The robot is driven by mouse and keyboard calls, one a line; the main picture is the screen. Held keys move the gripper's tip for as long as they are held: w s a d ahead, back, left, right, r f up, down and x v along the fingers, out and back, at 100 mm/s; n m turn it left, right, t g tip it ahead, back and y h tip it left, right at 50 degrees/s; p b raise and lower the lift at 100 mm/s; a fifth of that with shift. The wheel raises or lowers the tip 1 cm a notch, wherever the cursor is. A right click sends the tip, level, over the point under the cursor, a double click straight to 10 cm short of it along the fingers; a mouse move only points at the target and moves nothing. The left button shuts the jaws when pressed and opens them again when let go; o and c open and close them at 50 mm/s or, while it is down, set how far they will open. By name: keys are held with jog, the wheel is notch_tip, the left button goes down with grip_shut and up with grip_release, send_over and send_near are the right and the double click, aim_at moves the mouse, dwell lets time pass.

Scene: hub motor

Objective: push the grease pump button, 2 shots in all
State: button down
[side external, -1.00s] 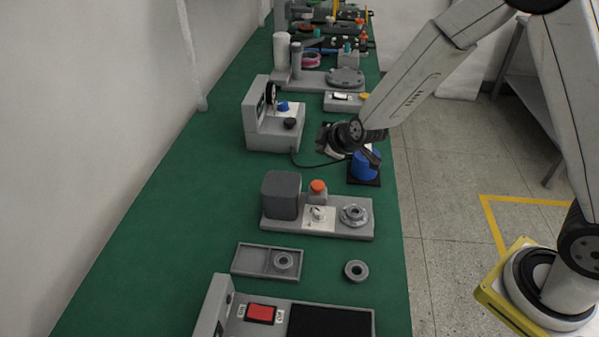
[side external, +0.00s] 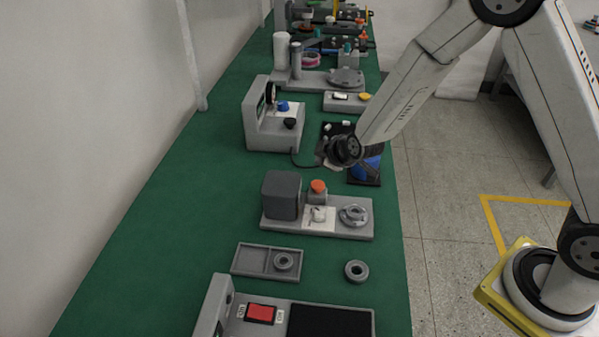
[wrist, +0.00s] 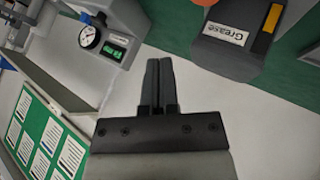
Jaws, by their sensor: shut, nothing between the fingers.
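The grease pump is a dark grey rounded block (side external: 281,196) on a grey base (side external: 345,228), with an orange button (side external: 318,186) on a small grey post beside it. In the side view my gripper (side external: 328,163) is above and behind the pump, apart from the button. Its fingertips are hard to make out there.
A grey ring fixture (side external: 354,215) and a white plate with a small knob (side external: 319,215) share the pump's base. A grey gauge stand (side external: 272,125) is behind. A tray (side external: 252,260), a loose ring (side external: 356,270) and a red-switch box (side external: 260,313) lie nearer the camera.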

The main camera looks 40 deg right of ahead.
aim_at(317, 183)
jog(key=shift+f, duration=2.65)
jog(key=shift+f, duration=1.35)
dwell(1.8)
jog(key=shift+r, duration=1.3)
jog(key=shift+r, duration=0.15)
jog(key=shift+r, duration=2.4)
